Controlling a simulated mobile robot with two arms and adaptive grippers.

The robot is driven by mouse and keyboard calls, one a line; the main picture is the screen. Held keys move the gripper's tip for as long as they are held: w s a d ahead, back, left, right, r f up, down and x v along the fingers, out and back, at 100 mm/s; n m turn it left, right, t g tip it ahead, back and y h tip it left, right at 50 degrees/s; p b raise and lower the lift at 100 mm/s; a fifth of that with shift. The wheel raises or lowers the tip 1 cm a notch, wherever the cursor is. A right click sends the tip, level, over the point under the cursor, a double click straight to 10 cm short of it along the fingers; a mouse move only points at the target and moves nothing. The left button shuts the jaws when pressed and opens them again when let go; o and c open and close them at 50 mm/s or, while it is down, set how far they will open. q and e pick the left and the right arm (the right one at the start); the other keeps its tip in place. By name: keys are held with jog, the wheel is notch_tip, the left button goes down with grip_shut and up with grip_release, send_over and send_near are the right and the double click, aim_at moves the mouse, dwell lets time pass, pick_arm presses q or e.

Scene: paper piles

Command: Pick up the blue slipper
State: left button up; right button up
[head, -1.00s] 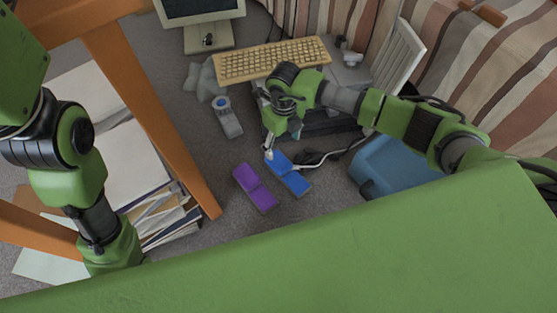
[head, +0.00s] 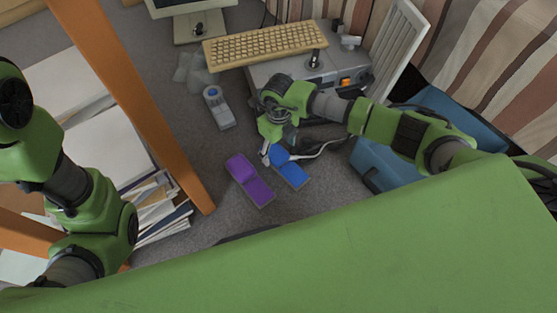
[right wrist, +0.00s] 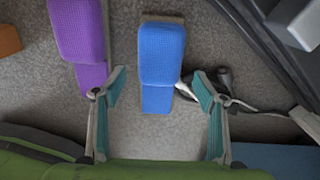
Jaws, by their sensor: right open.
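The blue slipper (head: 290,172) lies on the grey carpet, just right of a purple slipper (head: 249,180). In the right wrist view the blue slipper (right wrist: 161,55) points away from me, with the purple slipper (right wrist: 79,38) to its left. My right gripper (head: 271,156) is over the blue slipper's far end and hides part of it in the head view. In the right wrist view my right gripper (right wrist: 161,92) is open, its teal-padded fingers wide apart on either side of the slipper's near end, with nothing held. My left arm is at the left; its gripper is out of view.
A grey console (head: 290,76) with a beige keyboard (head: 266,45) stands behind my right gripper. A blue case (head: 380,165) is at the right. An orange wooden leg (head: 150,130) and stacked papers (head: 108,150) are at the left. A cable runs beside the slipper.

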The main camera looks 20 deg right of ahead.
aim_at(279, 154)
notch_tip(279, 154, down, 4)
jog(key=shift+r+b, duration=0.15)
jog(key=shift+b, duration=1.05)
jog(key=shift+r, duration=0.1)
jog(key=c, duration=1.2)
jog(key=shift+c, duration=0.2)
